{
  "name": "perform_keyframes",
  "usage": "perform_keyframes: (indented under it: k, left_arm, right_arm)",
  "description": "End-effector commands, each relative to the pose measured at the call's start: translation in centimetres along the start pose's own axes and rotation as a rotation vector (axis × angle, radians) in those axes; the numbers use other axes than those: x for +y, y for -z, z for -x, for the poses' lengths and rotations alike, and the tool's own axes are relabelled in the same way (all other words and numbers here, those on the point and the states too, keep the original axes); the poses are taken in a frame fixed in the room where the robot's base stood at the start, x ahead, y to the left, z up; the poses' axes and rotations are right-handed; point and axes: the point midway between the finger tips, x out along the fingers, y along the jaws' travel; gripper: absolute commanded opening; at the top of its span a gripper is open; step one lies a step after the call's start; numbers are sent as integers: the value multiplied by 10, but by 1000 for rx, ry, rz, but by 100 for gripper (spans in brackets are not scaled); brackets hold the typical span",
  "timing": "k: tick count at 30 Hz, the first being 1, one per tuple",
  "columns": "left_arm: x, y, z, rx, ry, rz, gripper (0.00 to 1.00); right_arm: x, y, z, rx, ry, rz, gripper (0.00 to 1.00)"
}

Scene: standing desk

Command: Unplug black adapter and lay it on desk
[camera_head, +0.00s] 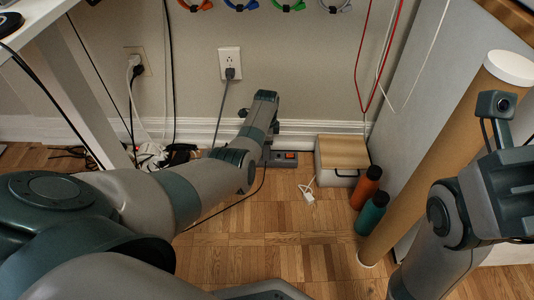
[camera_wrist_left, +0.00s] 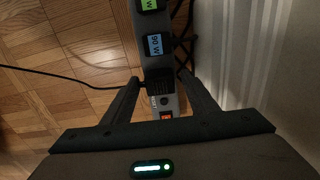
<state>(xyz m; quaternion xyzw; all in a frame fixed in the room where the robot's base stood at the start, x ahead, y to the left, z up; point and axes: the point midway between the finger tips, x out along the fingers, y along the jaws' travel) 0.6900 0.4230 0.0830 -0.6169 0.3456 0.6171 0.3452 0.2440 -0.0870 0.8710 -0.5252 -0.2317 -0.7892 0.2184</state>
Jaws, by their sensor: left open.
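The grey power strip (camera_wrist_left: 167,128) runs up and down in the left wrist view, with a red switch; it also shows on the floor in the head view (camera_head: 284,163). A small black adapter or plug (camera_wrist_left: 158,85) sits on it, with a black cable leading left. Beyond it are dark adapters with a blue "90 W" label (camera_wrist_left: 158,45) and a green label (camera_wrist_left: 150,5). My left gripper (camera_wrist_left: 165,88) is open, its fingers either side of the strip near the small black one.
A wall outlet (camera_head: 230,66) holds a grey plug. Cables (camera_head: 165,154) lie tangled at the left. A wooden-topped box (camera_head: 343,152), orange bottle (camera_head: 367,187), teal bottle (camera_head: 373,213) and cardboard tube (camera_head: 440,150) stand right. A small white plug (camera_head: 307,193) lies on open parquet.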

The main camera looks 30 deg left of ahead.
Motion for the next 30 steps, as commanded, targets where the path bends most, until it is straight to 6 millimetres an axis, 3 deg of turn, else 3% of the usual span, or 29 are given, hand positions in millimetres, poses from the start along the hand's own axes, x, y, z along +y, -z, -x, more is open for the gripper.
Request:
perform_keyframes:
  k: [30]
  left_arm:
    - [0, 0, 0, 0, 1, 0, 53]
  right_arm:
    - [1, -2, -6, 0, 0, -1, 31]
